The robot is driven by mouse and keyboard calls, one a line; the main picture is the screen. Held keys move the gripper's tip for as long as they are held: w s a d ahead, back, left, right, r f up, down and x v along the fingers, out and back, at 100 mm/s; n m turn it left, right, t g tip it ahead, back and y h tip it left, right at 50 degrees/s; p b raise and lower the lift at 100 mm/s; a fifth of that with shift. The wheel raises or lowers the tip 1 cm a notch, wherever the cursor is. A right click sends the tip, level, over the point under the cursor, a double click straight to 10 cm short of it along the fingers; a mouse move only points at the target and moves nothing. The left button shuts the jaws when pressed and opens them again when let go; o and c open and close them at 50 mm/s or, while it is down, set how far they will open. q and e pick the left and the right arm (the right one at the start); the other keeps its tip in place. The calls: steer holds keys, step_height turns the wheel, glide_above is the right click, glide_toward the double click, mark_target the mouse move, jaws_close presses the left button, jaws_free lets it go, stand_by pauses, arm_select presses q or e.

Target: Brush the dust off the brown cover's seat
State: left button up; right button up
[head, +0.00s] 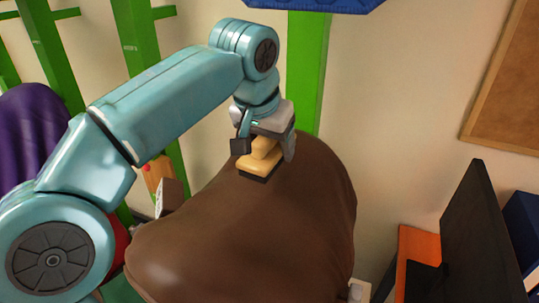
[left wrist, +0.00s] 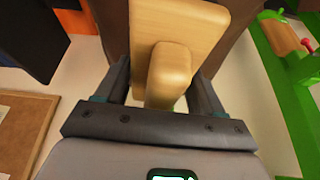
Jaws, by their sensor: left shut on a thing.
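The brown cover (head: 230,230) fills the lower middle of the head view, with a broad rounded top. My left gripper (head: 265,150) is over the far part of the cover's top, shut on a wooden brush (head: 258,165). The brush's dark underside appears to meet the brown surface. In the left wrist view the brush (left wrist: 172,75) sits between the two fingers of the gripper (left wrist: 165,85), its block beyond them. The brown cover shows behind it (left wrist: 118,25). I cannot make out dust on the cover. My right gripper is not in view.
Green posts (head: 308,75) stand behind the cover, and a blue item (head: 310,4) is at the top. A purple cover (head: 35,135) is at the left. A dark panel (head: 480,235) and an orange item (head: 415,250) are at the right. A cork board (head: 510,90) hangs on the wall.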

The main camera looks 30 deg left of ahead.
arm_select(q)
steer(key=shift+w+r, duration=0.1)
steer(key=shift+r, duration=0.55)
steer(key=shift+r, duration=0.1)
steer(key=shift+r, duration=1.4)
